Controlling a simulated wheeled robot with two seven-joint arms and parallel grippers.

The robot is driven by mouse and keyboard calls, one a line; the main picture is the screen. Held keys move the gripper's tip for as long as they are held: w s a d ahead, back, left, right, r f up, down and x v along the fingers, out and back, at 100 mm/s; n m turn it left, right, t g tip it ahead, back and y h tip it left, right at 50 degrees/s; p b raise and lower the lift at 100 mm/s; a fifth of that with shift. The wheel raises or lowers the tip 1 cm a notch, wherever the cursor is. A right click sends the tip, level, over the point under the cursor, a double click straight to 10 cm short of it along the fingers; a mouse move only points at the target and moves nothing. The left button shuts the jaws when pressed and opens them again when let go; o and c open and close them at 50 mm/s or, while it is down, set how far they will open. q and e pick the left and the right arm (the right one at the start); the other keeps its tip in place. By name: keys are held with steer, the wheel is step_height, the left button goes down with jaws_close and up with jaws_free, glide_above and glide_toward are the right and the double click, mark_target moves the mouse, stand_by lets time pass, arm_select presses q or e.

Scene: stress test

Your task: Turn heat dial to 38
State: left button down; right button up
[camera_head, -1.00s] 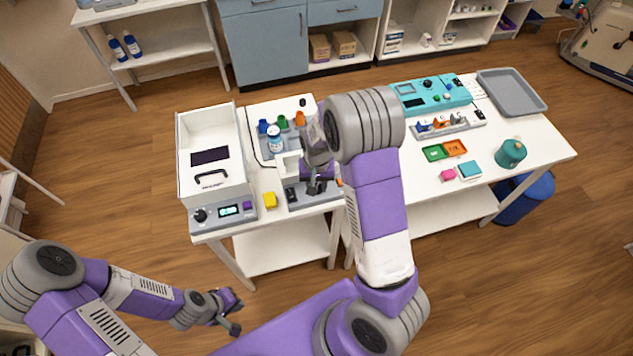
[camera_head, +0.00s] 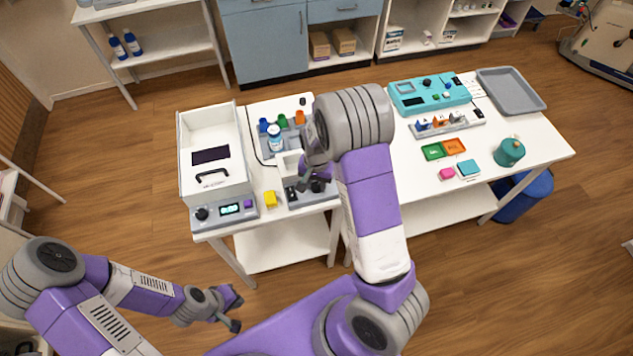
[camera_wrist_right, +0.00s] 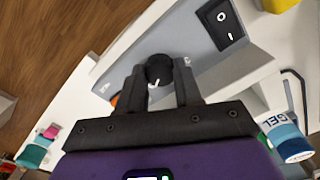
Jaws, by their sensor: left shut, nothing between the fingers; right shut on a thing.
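A round black dial (camera_wrist_right: 158,70) with a white pointer mark sits on a grey front panel (camera_wrist_right: 196,45) in the right wrist view. My right gripper (camera_wrist_right: 158,82) is shut on this dial, one dark finger on each side. In the head view my right gripper (camera_head: 318,182) is over the right part of the same grey unit (camera_head: 299,202) and mostly hides the dial. A black rocker switch (camera_wrist_right: 222,22) is on the panel beside it. I cannot read a scale or the number 38. My left gripper (camera_head: 236,312) is shut and empty, low in front of the table.
A yellow block (camera_head: 270,199) lies left of the unit. Further left, a white box device (camera_head: 214,180) has its own black knob (camera_head: 202,213) and lit display (camera_head: 229,209), digits unreadable. A bottle (camera_head: 275,138) stands behind. The right tabletop (camera_head: 520,135) holds trays and small items.

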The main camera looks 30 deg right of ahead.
mark_target(317, 185)
steer(key=shift+w+r, duration=0.1)
steer(key=o, duration=0.8)
steer(key=shift+c, duration=0.2)
step_height(317, 185, up, 8)
steer(key=shift+f+p, duration=0.2)
steer(key=shift+p, duration=0.3)
steer(key=shift+f, duration=0.1)
